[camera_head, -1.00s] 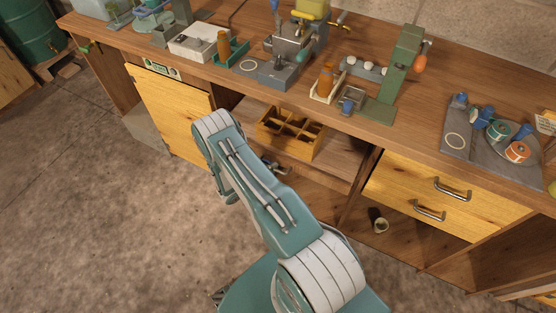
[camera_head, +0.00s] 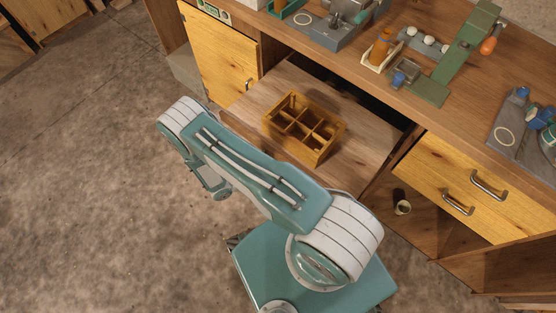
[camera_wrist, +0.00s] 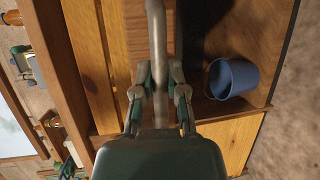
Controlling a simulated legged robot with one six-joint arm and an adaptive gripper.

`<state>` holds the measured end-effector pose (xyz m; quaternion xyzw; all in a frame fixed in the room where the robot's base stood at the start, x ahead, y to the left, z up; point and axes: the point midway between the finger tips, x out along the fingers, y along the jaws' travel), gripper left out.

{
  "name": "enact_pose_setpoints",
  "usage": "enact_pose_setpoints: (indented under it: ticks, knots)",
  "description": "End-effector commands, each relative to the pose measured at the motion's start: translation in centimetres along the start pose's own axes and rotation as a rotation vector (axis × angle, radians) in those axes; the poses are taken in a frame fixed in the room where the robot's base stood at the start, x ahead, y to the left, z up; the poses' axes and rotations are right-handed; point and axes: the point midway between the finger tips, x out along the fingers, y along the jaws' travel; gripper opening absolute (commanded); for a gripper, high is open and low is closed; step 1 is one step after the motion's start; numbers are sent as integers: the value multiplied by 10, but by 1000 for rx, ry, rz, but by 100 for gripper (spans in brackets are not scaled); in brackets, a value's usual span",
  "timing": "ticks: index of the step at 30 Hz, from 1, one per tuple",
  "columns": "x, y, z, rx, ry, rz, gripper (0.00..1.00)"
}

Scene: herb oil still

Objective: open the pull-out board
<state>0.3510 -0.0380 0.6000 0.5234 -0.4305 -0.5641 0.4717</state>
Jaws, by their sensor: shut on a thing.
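The pull-out board (camera_head: 362,140) is a flat wooden board under the counter, standing well out past the counter's front edge. A compartmented wooden box (camera_head: 318,151) sits upright on it. In the wrist view a metal bar handle (camera_wrist: 156,35) runs between the fingers of my gripper (camera_wrist: 158,85), which is shut on it. In the head view my own arm hides the gripper and the handle.
The yellow cabinet door (camera_head: 218,55) stands left of the board. The floor at left is clear.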

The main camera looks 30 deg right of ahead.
Motion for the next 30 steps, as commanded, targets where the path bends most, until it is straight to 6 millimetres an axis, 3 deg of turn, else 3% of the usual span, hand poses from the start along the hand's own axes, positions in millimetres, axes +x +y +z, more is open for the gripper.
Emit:
enact_pose_setpoints:
  ticks: [13, 15, 16, 30]
  knots:
    - [-2, -4, 3, -3, -4, -8, 0]
    - [-2, -4, 3, -3, -4, -8, 39]
    - [-2, -4, 3, -3, -4, -7, 53]
    - [-12, -2, 1, 1, 3, -4, 53]
